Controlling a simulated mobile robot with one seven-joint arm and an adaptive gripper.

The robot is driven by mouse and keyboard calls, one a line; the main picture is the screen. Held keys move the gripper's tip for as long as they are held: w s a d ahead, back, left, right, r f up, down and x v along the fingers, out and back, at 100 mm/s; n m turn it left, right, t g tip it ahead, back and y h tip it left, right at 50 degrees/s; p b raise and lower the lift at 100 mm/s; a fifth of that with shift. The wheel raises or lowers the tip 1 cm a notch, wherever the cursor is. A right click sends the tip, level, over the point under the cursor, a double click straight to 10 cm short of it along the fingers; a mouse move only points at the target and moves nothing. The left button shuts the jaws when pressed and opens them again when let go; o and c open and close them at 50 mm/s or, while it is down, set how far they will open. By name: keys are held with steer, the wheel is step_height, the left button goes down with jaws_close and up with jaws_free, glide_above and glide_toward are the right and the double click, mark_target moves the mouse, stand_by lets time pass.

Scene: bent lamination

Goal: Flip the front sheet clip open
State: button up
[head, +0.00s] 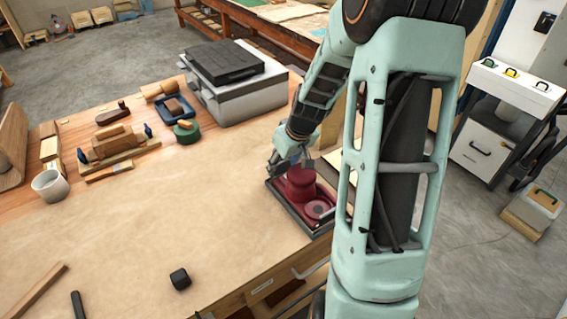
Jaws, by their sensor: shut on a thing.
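A dark red sander (301,187) sits on a dark flat base (284,200) near the right edge of the workbench. It has a raised body at its far end and a round part towards the near end. My gripper (290,164) reaches down to the sander's far end and is shut on a part there. The front sheet clip is too small and too hidden by my gripper to make out, so I cannot tell its position or whether it is the part held. My arm hides the area right of the sander.
A grey case with a black top (225,62) stands behind on the bench (150,220). A white mug (50,186), wooden tools and a green round item (187,132) are at left. A small black block (180,279) lies in front. The bench middle is clear.

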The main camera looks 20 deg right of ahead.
steer(key=shift+w+a+r+g+p, duration=0.15)
steer(key=shift+g+p, duration=0.15)
steer(key=shift+p, duration=0.3)
steer(key=shift+w+g+p, duration=0.25)
steer(key=shift+g+p, duration=0.65)
steer(key=shift+p, duration=0.35)
steer(key=shift+w+f+g+h+p, duration=0.15)
steer(key=shift+f+g+h+p, duration=0.1)
steer(key=shift+g+p, duration=0.4)
steer(key=shift+w+f+g+h+p, duration=0.15)
steer(key=shift+g+h+p, duration=0.15)
steer(key=shift+g, duration=0.55)
steer(key=o, duration=1)
steer(key=shift+r, duration=0.1)
steer(key=r, duration=0.4)
steer(key=w+r, duration=0.1)
steer(key=r, duration=0.6)
steer(key=shift+w+a+r, duration=0.15)
steer(key=shift+w+r, duration=0.05)
steer(key=shift+r, duration=0.2)
